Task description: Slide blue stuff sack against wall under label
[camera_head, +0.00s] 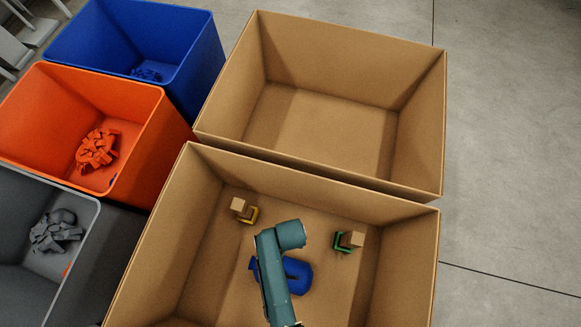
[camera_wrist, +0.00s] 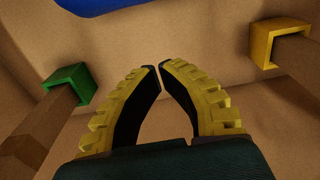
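The blue stuff sack (camera_head: 298,277) lies on the floor of the near cardboard box (camera_head: 205,195), partly hidden under my teal arm. Only its edge shows at the top of the wrist view (camera_wrist: 95,5). My gripper (camera_wrist: 160,65) has its yellow and black fingers tip to tip, with nothing between them. The sack is apart from the fingertips in that picture. The gripper is hidden by my arm in the head view. No label can be made out on the box walls.
A yellow-banded wooden piece (camera_head: 248,214) and a green-banded one (camera_head: 342,243) stand in the near box, either side of my arm. An empty cardboard box (camera_head: 330,65) is behind. Blue (camera_head: 205,55), orange (camera_head: 165,120) and grey (camera_head: 75,230) bins stand left, holding scraps.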

